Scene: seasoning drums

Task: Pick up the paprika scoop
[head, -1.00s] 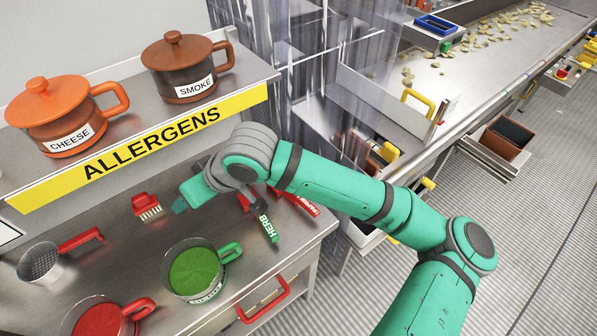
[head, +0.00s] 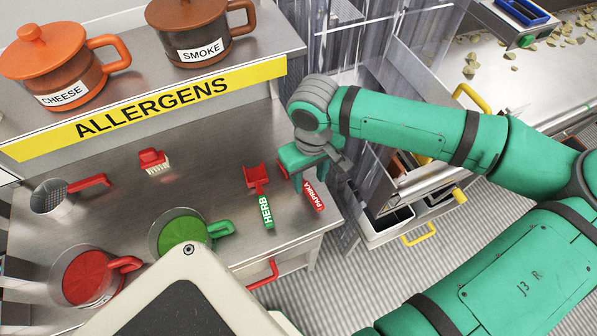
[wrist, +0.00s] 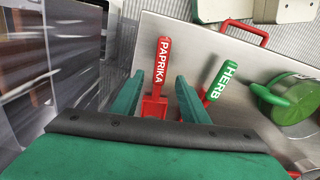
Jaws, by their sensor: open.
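The paprika scoop has a red handle with a white PAPRIKA label (head: 314,195) and lies near the right end of the steel counter, its bowl hidden behind my gripper in the head view. My gripper (head: 298,170) is over that scoop. In the wrist view, the paprika scoop (wrist: 161,62) lies between the two green fingers of my open gripper (wrist: 160,77), its handle pointing away and its red bowl nearer the palm. The fingers appear apart from it; their height above it is hard to tell.
The herb scoop (head: 267,212), with green handle and red bowl, lies close to the left. A green-filled pot (head: 183,231), a red-filled pot (head: 89,276), a red brush (head: 153,161) and a sieve (head: 50,197) share the counter. The yellow-edged ALLERGENS shelf (head: 150,113) stands behind.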

